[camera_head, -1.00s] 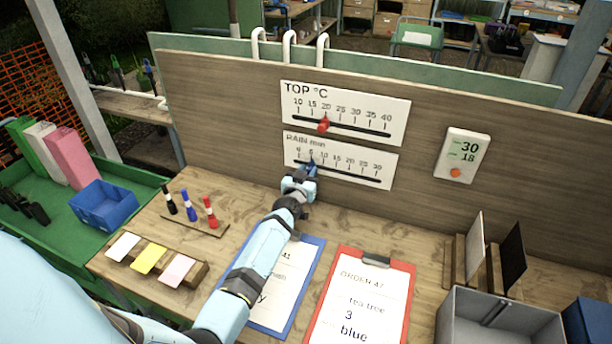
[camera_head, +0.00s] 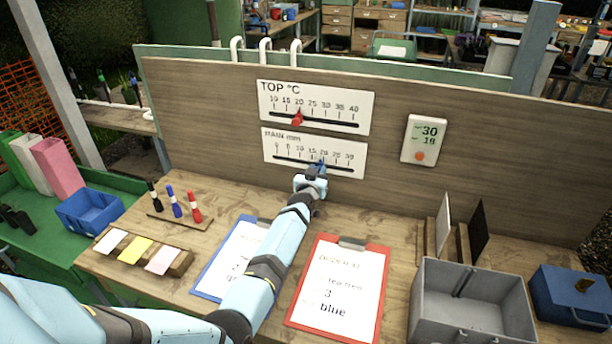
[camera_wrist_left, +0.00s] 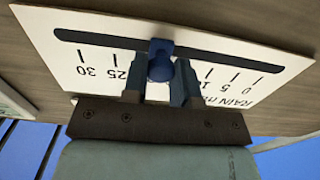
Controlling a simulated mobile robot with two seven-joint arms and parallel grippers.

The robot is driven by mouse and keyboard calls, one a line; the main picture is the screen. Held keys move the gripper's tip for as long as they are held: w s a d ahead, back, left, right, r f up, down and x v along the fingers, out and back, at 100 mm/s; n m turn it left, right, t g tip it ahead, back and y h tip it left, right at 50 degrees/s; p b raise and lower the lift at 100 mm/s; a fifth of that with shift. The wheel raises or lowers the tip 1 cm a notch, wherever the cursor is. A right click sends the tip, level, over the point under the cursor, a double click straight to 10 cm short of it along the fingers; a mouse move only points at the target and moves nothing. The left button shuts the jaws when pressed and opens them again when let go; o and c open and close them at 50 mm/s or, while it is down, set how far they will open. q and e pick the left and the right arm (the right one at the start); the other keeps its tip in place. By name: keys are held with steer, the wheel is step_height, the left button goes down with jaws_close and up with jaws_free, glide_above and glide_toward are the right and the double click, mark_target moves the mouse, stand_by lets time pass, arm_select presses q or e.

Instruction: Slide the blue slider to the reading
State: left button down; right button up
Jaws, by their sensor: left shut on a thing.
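The blue slider (camera_head: 321,166) sits in the slot of the lower white scale, marked RAIN mm (camera_head: 345,171). In the head view it is near the 20 mark. A white display (camera_head: 424,139) on the board reads 30 above 18. My right gripper is not in view.
Above is the TOP °C scale (camera_head: 358,98) with a red slider (camera_head: 297,118) near 20. Below my arm lie a blue clipboard (camera_head: 208,284) and a red clipboard (camera_head: 383,293). A grey bin (camera_head: 470,325) stands at the right, pens and coloured cards at the left.

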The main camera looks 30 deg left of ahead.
arm_select(q)
steer(key=shift+w+d, duration=0.1)
steer(key=shift+d, duration=0.35)
steer(key=c, duration=0.9)
jaws_free()
